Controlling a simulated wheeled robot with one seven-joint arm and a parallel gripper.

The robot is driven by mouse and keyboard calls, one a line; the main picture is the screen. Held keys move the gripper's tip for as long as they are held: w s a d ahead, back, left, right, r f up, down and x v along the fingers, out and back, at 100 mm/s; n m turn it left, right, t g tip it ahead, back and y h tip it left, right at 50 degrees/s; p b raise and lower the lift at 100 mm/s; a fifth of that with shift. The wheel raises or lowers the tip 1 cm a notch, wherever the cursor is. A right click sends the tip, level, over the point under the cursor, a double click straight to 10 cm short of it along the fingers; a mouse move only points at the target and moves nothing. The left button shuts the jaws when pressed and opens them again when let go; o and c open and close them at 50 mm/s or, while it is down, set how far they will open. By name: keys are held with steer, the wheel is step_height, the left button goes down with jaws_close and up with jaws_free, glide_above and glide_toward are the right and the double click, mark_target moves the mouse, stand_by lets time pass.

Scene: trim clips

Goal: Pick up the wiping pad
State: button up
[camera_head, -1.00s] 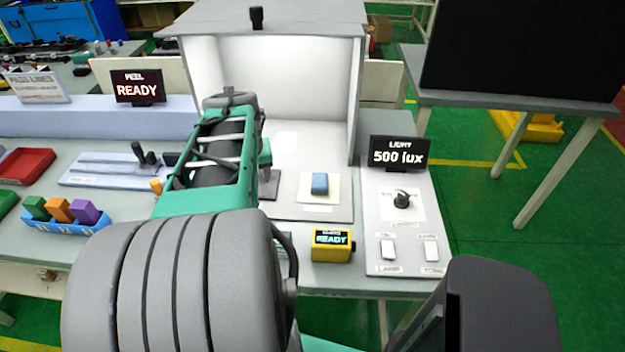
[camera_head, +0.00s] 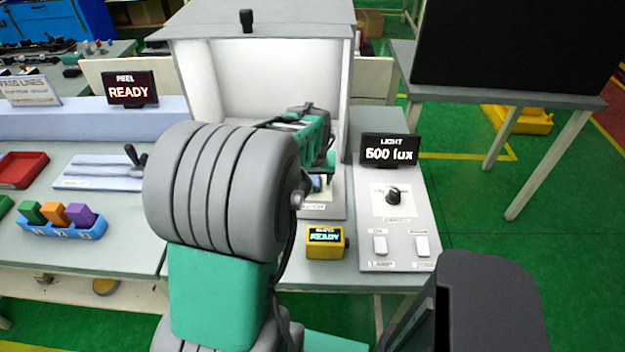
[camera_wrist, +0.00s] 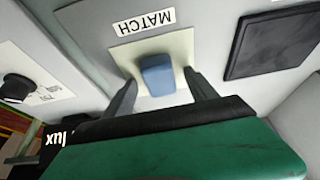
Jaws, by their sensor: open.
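The wiping pad is a blue block (camera_wrist: 157,75) on a pale square marker by a "MATCH" label in the wrist view. My gripper (camera_wrist: 162,88) is open in the wrist view, with one dark finger on each side of the block. I cannot tell whether the fingers touch it or how far above the surface they are. In the head view my fingers are hidden by the arm.
A dark square plate (camera_wrist: 272,45) lies beside the marker. The booth's side wall (camera_head: 344,95) stands close to my arm. A yellow "READY" box (camera_head: 325,242) sits in front, and the light panel with a knob (camera_head: 393,197) is to the right.

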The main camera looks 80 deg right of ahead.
steer(key=shift+c, duration=0.4)
jaws_close()
